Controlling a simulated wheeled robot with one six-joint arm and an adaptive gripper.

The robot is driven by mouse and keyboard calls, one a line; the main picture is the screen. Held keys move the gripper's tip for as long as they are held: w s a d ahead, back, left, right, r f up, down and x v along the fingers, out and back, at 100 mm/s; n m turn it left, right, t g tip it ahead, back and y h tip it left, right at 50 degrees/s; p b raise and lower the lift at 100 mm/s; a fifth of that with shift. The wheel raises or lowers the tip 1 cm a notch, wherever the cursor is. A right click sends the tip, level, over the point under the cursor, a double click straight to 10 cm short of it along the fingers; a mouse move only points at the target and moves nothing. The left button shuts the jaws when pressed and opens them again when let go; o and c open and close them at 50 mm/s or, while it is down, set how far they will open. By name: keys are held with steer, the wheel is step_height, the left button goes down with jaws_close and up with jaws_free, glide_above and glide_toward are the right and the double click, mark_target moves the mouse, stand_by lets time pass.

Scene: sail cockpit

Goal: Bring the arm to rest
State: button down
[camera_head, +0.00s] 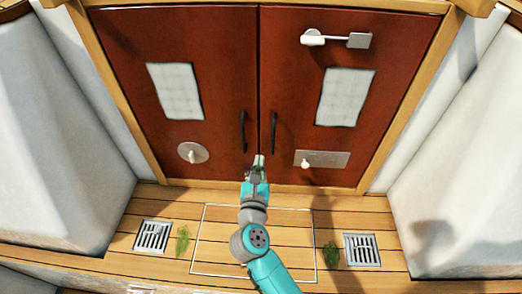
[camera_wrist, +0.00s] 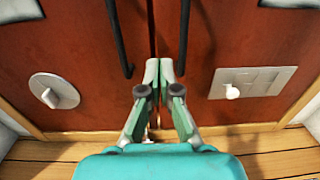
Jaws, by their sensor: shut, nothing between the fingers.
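My gripper (camera_head: 259,161) is at the end of my teal and grey arm, in front of the lower middle of two red-brown doors. In the wrist view my gripper (camera_wrist: 159,71) has its fingertips together, with nothing between them. The fingertips lie over the seam between the doors in the picture, just below the two black handles. The left handle (camera_head: 243,132) and right handle (camera_head: 274,132) show apart from the fingers. I cannot tell whether the fingertips touch the doors. My arm reaches up from the bottom of the head view.
The left door (camera_head: 130,60) has a round plate with a white knob (camera_head: 192,152). The right door (camera_head: 390,90) has a rectangular plate with a knob (camera_head: 325,159) and a white latch (camera_head: 335,39) above. Drain grates (camera_head: 152,236) and green tufts (camera_head: 183,240) lie on the plank floor. White benches flank it.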

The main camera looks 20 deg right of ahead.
steer(key=shift+s+a, duration=0.3)
steer(key=shift+s, duration=0.35)
steer(key=s+d+n+t+y, duration=0.15)
steer(key=s+d+n, duration=0.25)
steer(key=s+n, duration=0.45)
steer(key=s+d+n+t+h, duration=0.1)
steer(key=s+d+n+t, duration=0.15)
steer(key=s+n, duration=0.65)
steer(key=s+a+f+n+g+y, duration=0.1)
steer(key=s+n+g+y, duration=0.1)
steer(key=s+n, duration=0.9)
steer(key=s+a+f+n+g+y, duration=0.1)
steer(key=s+n+y, duration=0.4)
steer(key=s+n, duration=0.7)
steer(key=s+f+g, duration=0.1)
steer(key=g, duration=0.1)
steer(key=shift+s+a+f+g, duration=0.15)
steer(key=shift+a+f+g, duration=0.15)
